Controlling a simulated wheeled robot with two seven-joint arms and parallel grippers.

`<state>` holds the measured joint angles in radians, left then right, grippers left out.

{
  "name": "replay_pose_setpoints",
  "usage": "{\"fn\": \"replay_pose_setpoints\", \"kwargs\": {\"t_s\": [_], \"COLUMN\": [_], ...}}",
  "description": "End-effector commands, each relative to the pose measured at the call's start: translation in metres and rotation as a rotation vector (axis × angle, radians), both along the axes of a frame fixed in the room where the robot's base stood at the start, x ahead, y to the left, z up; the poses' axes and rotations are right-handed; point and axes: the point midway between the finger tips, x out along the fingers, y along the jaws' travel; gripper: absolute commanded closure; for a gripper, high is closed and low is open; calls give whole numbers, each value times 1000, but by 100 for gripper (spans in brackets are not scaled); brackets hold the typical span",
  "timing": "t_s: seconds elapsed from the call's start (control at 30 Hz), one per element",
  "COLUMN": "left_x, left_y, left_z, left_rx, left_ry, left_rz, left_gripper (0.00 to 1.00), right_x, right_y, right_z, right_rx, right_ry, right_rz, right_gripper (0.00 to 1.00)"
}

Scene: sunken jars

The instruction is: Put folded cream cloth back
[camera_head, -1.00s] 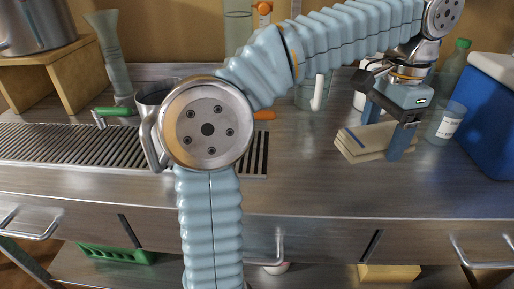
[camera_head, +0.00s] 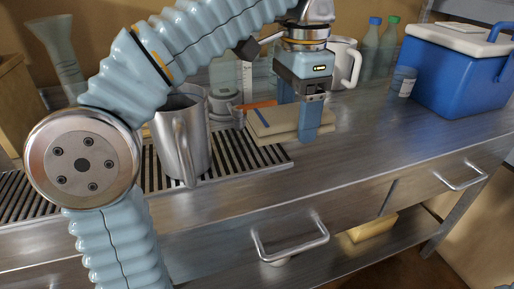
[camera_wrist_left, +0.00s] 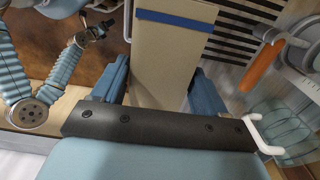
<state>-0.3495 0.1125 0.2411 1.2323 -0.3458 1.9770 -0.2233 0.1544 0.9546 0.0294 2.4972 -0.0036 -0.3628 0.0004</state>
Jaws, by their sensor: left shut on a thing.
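The folded cream cloth (camera_head: 268,124), with a blue stripe on one end, is at the right end of the black slatted grate (camera_head: 225,158). My left gripper (camera_head: 310,122) is shut on its right part from above. In the left wrist view the cloth (camera_wrist_left: 165,60) lies between the two blue fingers (camera_wrist_left: 160,88), with the blue stripe at its far end. I cannot tell whether the cloth touches the counter. My right gripper (camera_wrist_left: 95,32) seems to show small at the upper left of the left wrist view; its jaws are unclear.
A steel jug (camera_head: 182,140) stands left of the cloth on the grate. An orange-handled tool (camera_wrist_left: 262,66) lies near the cloth. The front counter right of the cloth is clear.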

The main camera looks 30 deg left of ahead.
Motion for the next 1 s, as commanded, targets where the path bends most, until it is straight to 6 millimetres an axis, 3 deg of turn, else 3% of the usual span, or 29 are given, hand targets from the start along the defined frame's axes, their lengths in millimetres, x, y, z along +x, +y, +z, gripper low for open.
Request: {"fn": "replay_pose_setpoints", "kwargs": {"t_s": [0.1,0.3,0.47,0.6,0.73,1.0], "left_x": [14,25,29,36,35,35], "left_y": [31,54,62,76,75,74], "left_z": [-16,-49,-58,-79,-100,-104], "left_rx": [-1,0,0,1,0,-1], "left_ry": [2,1,0,2,1,-1], "left_rz": [7,2,1,3,0,0], "left_gripper": [51,51,51,51,51,51], "right_x": [0,0,0,1,1,2], "right_y": [0,0,-1,-2,-5,-5], "right_z": [-5,-15,-17,-23,-30,-29], "right_rx": [0,-1,-2,-4,-7,-9], "right_ry": [-1,0,-1,-2,-3,-4], "right_rz": [0,-2,-3,-5,-9,-11], "right_gripper": [57,57,57,57,57,57]}}
